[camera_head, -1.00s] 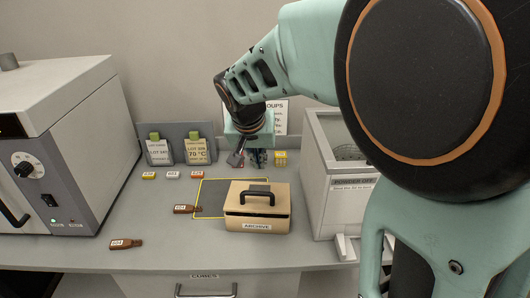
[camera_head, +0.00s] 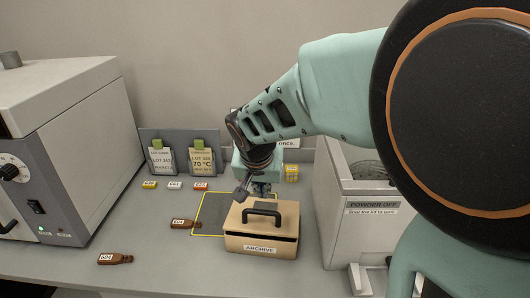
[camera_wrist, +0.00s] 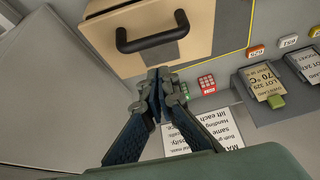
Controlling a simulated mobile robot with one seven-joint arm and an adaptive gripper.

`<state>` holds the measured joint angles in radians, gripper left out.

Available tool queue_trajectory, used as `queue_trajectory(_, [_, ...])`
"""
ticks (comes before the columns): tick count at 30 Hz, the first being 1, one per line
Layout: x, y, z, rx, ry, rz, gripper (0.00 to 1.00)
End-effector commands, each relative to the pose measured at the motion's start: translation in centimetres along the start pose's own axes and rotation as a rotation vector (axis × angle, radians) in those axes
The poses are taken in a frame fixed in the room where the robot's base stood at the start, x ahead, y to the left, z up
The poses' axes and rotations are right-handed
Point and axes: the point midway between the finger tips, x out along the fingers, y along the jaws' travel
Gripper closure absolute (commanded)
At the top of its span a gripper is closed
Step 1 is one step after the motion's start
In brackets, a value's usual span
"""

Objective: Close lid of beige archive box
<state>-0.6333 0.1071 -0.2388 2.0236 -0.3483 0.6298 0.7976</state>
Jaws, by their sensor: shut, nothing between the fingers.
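The beige archive box (camera_head: 232,241) stands on the grey bench with its ARCHIVE label facing front. Its lid (camera_head: 285,221) lies over the top, with a black handle (camera_head: 262,211). A dark gap shows between the lid and the front wall, so the lid looks slightly ajar. In the wrist view the lid (camera_wrist: 195,20) and handle (camera_wrist: 150,40) fill the upper middle. My gripper (camera_wrist: 160,73) is shut and empty, with its fingertips close to the handle-side edge of the box. In the head view my gripper (camera_head: 257,189) is just behind the box; I cannot tell if it touches.
A POWDER OFF bin (camera_head: 345,236) stands close on the right. A grey machine (camera_head: 75,150) stands far left.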

Motion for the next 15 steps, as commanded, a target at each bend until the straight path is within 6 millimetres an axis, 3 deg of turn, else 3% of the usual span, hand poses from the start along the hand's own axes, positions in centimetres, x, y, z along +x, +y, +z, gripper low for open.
queue_trajectory(6, [1.8,-0.3,2.0,-0.002,-0.001,-0.001,1.00])
queue_trajectory(15, [2.0,-0.3,2.4,-0.001,-0.001,0.000,1.00])
